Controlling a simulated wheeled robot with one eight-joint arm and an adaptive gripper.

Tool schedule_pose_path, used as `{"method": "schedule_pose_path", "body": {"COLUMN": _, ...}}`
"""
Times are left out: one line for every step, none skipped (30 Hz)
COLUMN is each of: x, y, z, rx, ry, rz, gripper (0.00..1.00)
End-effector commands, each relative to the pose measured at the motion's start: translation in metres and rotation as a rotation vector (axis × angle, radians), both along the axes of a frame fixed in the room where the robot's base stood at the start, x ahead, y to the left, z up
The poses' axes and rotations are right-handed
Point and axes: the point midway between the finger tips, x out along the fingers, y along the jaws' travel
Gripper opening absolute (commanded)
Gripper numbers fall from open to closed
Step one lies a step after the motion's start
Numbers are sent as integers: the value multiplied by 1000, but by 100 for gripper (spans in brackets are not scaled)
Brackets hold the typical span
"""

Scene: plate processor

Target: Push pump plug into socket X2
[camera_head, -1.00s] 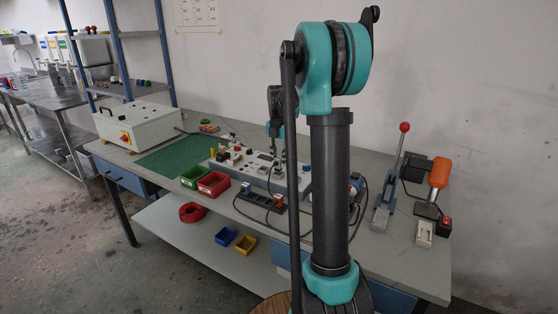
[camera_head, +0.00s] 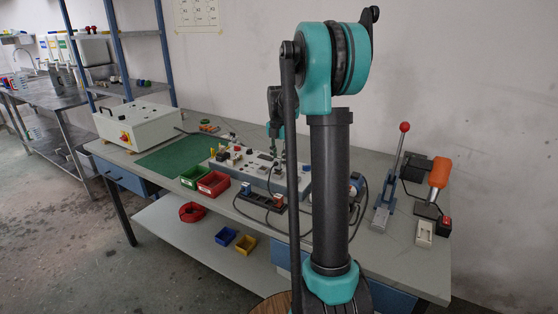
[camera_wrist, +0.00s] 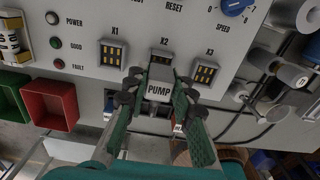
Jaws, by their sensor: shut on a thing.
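The pump plug (camera_wrist: 158,90) is a grey block labelled PUMP, held between the two fingers of my gripper (camera_wrist: 157,100) in the wrist view. The fingers are closed on its sides. Socket X1 (camera_wrist: 112,54) at left and socket X3 (camera_wrist: 205,73) at right are open, with gold contacts. In the head view, my arm hides most of the gripper.
The grey panel (camera_wrist: 140,20) has indicator lamps at left and a blue speed knob (camera_wrist: 235,5) at upper right. Grey connectors and black cables crowd its right side. Red (camera_wrist: 50,105) and green bins stand at lower left. A lever press (camera_head: 388,190) stands on the bench's right.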

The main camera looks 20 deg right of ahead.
Motion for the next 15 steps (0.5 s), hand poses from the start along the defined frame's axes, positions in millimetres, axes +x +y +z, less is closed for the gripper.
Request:
{"method": "schedule_pose_path", "body": {"x": 0, "y": 0, "z": -1, "rx": 0, "ry": 0, "rz": 0, "gripper": 0}}
{"method": "schedule_pose_path", "body": {"x": 0, "y": 0, "z": -1, "rx": 0, "ry": 0, "rz": 0, "gripper": 0}}
{"method": "schedule_pose_path", "body": {"x": 0, "y": 0, "z": -2, "rx": 0, "ry": 0, "rz": 0, "gripper": 0}}
{"method": "schedule_pose_path", "body": {"x": 0, "y": 0, "z": -3, "rx": 0, "ry": 0, "rz": 0, "gripper": 0}}
{"method": "schedule_pose_path", "body": {"x": 0, "y": 0, "z": -3, "rx": 0, "ry": 0, "rz": 0, "gripper": 0}}
{"method": "schedule_pose_path", "body": {"x": 0, "y": 0, "z": -4, "rx": 0, "ry": 0, "rz": 0, "gripper": 0}}
{"method": "schedule_pose_path", "body": {"x": 0, "y": 0, "z": -5, "rx": 0, "ry": 0, "rz": 0, "gripper": 0}}
{"method": "schedule_pose_path", "body": {"x": 0, "y": 0, "z": -5, "rx": 0, "ry": 0, "rz": 0, "gripper": 0}}
{"method": "schedule_pose_path", "body": {"x": 0, "y": 0, "z": -6, "rx": 0, "ry": 0, "rz": 0, "gripper": 0}}
{"method": "schedule_pose_path", "body": {"x": 0, "y": 0, "z": -7, "rx": 0, "ry": 0, "rz": 0, "gripper": 0}}
{"method": "schedule_pose_path", "body": {"x": 0, "y": 0, "z": -7, "rx": 0, "ry": 0, "rz": 0, "gripper": 0}}
{"method": "schedule_pose_path", "body": {"x": 0, "y": 0, "z": -8, "rx": 0, "ry": 0, "rz": 0, "gripper": 0}}
{"method": "schedule_pose_path", "body": {"x": 0, "y": 0, "z": -8, "rx": 0, "ry": 0, "rz": 0, "gripper": 0}}
{"method": "schedule_pose_path", "body": {"x": 0, "y": 0, "z": -9, "rx": 0, "ry": 0, "rz": 0, "gripper": 0}}
{"method": "schedule_pose_path", "body": {"x": 0, "y": 0, "z": -10, "rx": 0, "ry": 0, "rz": 0, "gripper": 0}}
